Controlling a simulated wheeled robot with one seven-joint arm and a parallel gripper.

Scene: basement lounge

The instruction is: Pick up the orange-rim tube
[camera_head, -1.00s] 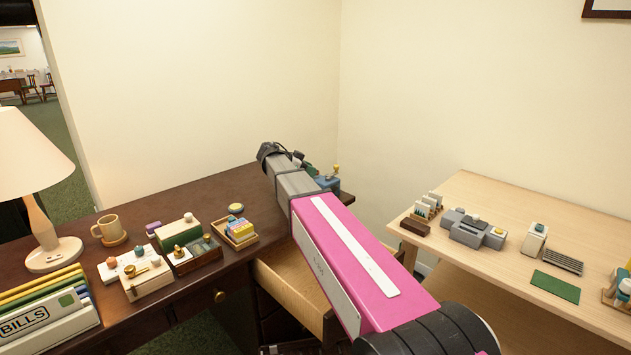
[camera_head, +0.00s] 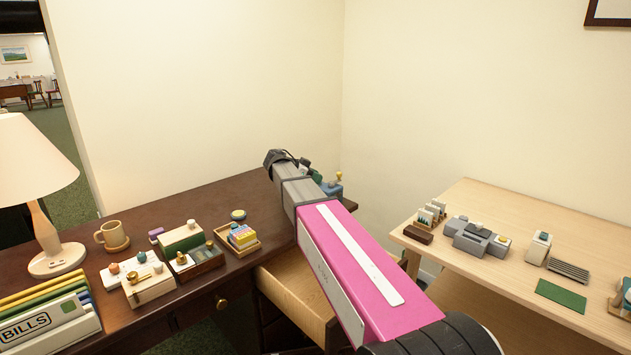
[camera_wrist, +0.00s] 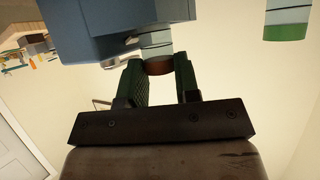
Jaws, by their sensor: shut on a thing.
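My gripper (camera_wrist: 158,61) is shut on a pale blue-and-white tube (camera_wrist: 155,40) with a brownish-orange rim (camera_wrist: 159,68), in the wrist view. Its two dark green fingers lie on either side of the rim. A blue rack or block (camera_wrist: 100,28) is right beside the tube; I cannot tell whether the tube is still seated in it. A second tube with a green rim (camera_wrist: 287,31) shows apart at the upper right. In the head view the blue rack (camera_head: 331,188) is at the far right end of the dark desk; my arm hides the tube and most of the gripper there.
The dark desk (camera_head: 130,259) holds a lamp (camera_head: 50,240), a mug (camera_head: 113,237), small boxes and trays, and a BILLS file box (camera_head: 45,325). An open drawer (camera_head: 290,295) sticks out below my arm. A light wood table (camera_head: 510,290) with several items stands right.

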